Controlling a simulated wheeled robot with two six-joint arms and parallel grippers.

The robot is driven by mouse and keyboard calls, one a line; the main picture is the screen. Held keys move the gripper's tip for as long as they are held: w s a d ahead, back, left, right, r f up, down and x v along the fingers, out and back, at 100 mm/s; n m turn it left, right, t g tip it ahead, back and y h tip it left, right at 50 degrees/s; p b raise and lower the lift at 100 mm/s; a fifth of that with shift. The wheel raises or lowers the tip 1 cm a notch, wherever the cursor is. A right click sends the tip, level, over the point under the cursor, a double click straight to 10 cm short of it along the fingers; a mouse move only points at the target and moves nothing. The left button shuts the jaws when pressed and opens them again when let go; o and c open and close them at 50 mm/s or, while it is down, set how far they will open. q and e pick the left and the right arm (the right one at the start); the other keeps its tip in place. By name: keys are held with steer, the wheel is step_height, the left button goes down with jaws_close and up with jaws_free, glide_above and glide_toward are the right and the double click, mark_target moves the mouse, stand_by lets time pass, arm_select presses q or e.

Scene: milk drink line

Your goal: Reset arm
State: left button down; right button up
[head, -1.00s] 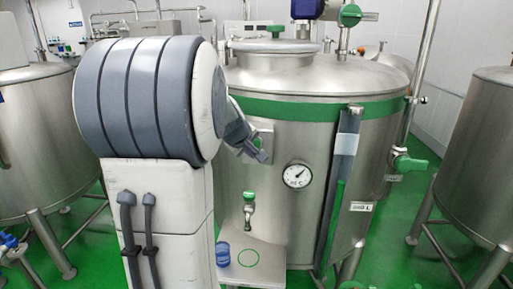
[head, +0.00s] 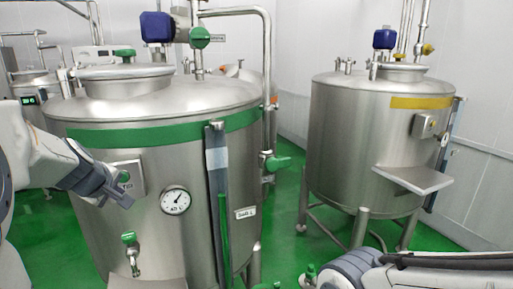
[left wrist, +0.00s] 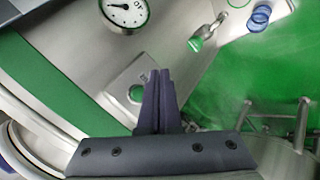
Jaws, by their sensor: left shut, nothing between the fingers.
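My left gripper (head: 122,198) is at the left of the head view, in front of the steel tank with the green band (head: 150,131). Its fingers are shut with nothing between them. In the left wrist view the closed fingertips (left wrist: 158,76) are beside a small panel (left wrist: 122,86) with a green button (left wrist: 137,93). Whether they touch the panel I cannot tell. The panel also shows in the head view (head: 132,171). Part of my right arm (head: 400,276) crosses the bottom right of the head view; its gripper does not show.
The green-banded tank carries a round gauge (head: 175,201) and a green-handled tap (head: 131,254). A second tank with a yellow band (head: 420,102) and a shelf (head: 414,179) stands at right. Green floor (head: 285,215) lies between the tanks.

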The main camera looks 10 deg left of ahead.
arm_select(q)
steer(key=s+d+f+m+g+h+b, duration=0.1)
steer(key=s+d+f+m+h, duration=0.2)
steer(key=d, duration=0.6)
steer(key=s+d+f+m+g, duration=0.1)
steer(key=d+f+m+g, duration=0.2)
steer(key=d, duration=0.6)
steer(key=s+d+f+m+h+b, duration=0.1)
steer(key=s+d+f+m+h, duration=0.1)
steer(key=d+m, duration=0.5)
steer(key=s+d+f+m+g, duration=0.2)
steer(key=s+d+m, duration=0.3)
steer(key=s, duration=0.4)
steer(key=s+d+f+m+g+y+b, duration=0.1)
steer(key=s+d+f+m, duration=0.4)
steer(key=s, duration=0.5)
steer(key=shift+d+f+g, duration=0.25)
steer(key=shift+f+g, duration=0.05)
steer(key=shift+g, duration=0.5)
